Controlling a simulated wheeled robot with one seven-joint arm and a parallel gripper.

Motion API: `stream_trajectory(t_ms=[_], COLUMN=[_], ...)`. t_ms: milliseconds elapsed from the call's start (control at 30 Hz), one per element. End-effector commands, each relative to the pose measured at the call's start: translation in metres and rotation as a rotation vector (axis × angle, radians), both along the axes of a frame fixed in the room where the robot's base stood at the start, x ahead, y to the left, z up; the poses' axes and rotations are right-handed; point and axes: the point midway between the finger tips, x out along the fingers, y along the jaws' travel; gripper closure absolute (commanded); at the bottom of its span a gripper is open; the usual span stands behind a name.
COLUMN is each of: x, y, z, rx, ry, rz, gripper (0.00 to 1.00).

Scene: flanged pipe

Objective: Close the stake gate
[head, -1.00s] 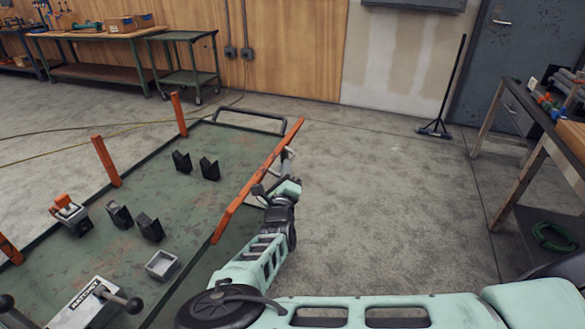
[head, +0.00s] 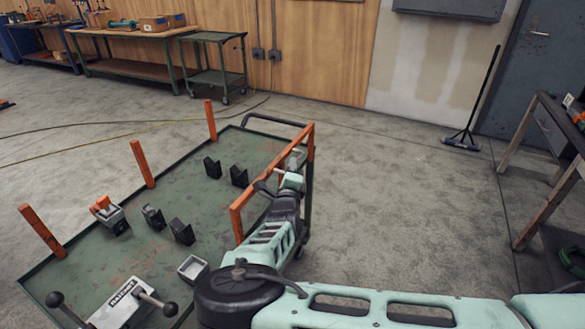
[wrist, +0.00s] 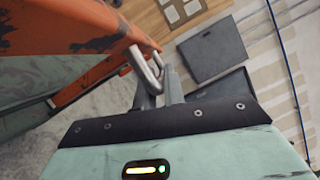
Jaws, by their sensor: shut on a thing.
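The stake gate (head: 250,188) is an orange frame along the right side of the green flatbed cart (head: 130,262). It now looks close to upright, with its top rail and an end post showing. In the wrist view its worn orange rail (wrist: 75,28) crosses the upper left, with a grey metal loop handle (wrist: 146,72) on it. My gripper (head: 292,168) is at the outer side of the rail, shut on the handle. The fingers also show in the wrist view (wrist: 155,88). Whether the gate is latched cannot be told.
Orange stakes (head: 143,163) stand along the cart's left side. Black V-blocks (head: 182,232), a small grey tray (head: 193,268) and a ratchet unit (head: 120,303) sit on the deck. A workbench (head: 555,150) stands at right. The floor between is clear.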

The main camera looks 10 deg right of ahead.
Motion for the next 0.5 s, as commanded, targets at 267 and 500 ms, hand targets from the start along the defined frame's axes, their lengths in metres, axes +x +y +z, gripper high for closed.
stream_trajectory(t_ms=[267, 500], x=[0.0015, 0.0011], y=[0.0038, 0.0031], z=[0.0032, 0.0023], rx=[0.002, 0.002], ry=[-0.006, -0.003], rz=[0.006, 0.006], gripper=[1.00, 0.68])
